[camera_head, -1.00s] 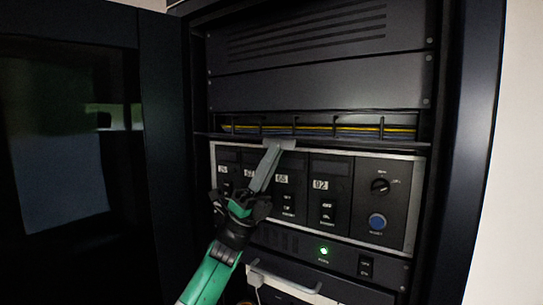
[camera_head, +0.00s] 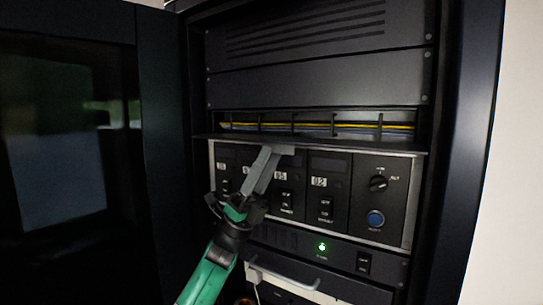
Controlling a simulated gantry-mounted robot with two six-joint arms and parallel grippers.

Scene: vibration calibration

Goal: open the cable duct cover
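The cable duct (camera_head: 350,125) runs across the rack above the module panel, with yellow and blue cables showing behind its dividers. Its dark cover (camera_head: 360,144) is folded down as a flat ledge below the cables, with a small grey tab (camera_head: 284,150) at its front edge. My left gripper (camera_head: 264,158) reaches up from below. Its grey fingers are close together and their tips are at or just beside the left end of the tab; whether they grip it I cannot tell. My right gripper is not in view.
Below the cover is a panel of numbered modules (camera_head: 328,192) with switches, a knob (camera_head: 378,183) and a blue button (camera_head: 375,219). A lower unit shows a green light (camera_head: 322,246). A drawer handle (camera_head: 285,274) sits beneath. The dark cabinet door (camera_head: 165,150) stands at the left.

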